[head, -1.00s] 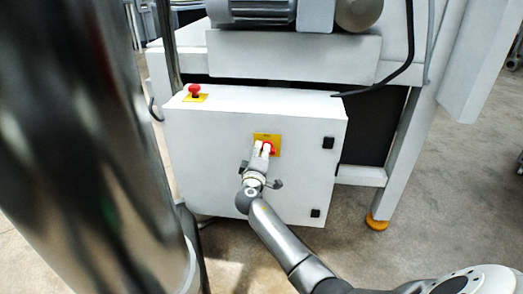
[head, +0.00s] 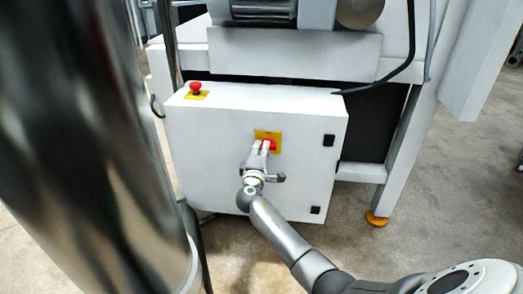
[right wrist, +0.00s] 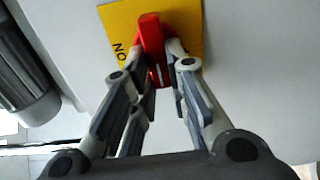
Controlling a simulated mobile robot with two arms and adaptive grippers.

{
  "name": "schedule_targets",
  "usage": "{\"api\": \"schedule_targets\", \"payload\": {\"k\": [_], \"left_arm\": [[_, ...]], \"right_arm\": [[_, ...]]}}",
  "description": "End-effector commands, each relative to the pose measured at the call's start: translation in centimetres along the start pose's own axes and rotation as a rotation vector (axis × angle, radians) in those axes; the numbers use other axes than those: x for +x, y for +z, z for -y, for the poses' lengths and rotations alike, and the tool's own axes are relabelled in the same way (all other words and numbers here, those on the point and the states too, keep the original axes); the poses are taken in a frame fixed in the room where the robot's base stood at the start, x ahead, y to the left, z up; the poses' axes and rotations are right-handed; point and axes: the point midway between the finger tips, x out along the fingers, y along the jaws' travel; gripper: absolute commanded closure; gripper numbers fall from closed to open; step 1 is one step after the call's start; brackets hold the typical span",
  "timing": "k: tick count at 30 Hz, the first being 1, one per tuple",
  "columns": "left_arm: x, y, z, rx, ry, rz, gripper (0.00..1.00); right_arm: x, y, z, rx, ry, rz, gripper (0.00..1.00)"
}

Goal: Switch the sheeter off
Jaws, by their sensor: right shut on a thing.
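The sheeter's white control box (head: 215,165) stands in the middle of the head view. On its front is a yellow plate (head: 276,135) with a red rotary switch (head: 272,145). My right gripper (head: 262,149) reaches the switch from below and is shut on its red handle. In the right wrist view the red handle (right wrist: 152,40) sits between the fingertips of the gripper (right wrist: 160,58), over the yellow plate (right wrist: 190,20). The letters "ON" show on the plate left of the handle. The handle's lower end lies partly between the fingers. My left gripper is not in view.
A red emergency button (head: 195,88) on a yellow base sits on top of the box at the left. Black latches (head: 328,141) are on the box's right side. A machine leg with an orange foot (head: 377,218) stands to the right. Open floor lies beyond it.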

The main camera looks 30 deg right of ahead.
Motion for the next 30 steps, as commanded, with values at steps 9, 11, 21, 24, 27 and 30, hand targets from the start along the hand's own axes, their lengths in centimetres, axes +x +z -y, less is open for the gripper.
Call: {"api": "schedule_targets", "payload": {"k": [9,11,21,24,27,30], "left_arm": [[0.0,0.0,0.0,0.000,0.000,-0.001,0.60],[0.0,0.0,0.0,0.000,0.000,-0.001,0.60],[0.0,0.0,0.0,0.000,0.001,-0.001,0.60],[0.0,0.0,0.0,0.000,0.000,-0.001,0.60],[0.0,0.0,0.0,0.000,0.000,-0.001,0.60],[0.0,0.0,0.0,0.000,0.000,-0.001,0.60]], "right_arm": [[-0.1,0.0,0.2,-0.005,-0.002,-0.001,0.63],[-0.1,0.0,0.1,-0.004,-0.001,-0.001,0.63],[-0.8,0.0,0.1,-0.002,-0.001,-0.001,0.63],[-2.0,-0.1,0.2,-0.002,-0.002,-0.003,0.63],[-3.8,-0.1,0.2,-0.001,-0.003,-0.003,0.63],[-5.8,0.0,0.2,-0.002,-0.003,-0.003,0.63]]}}
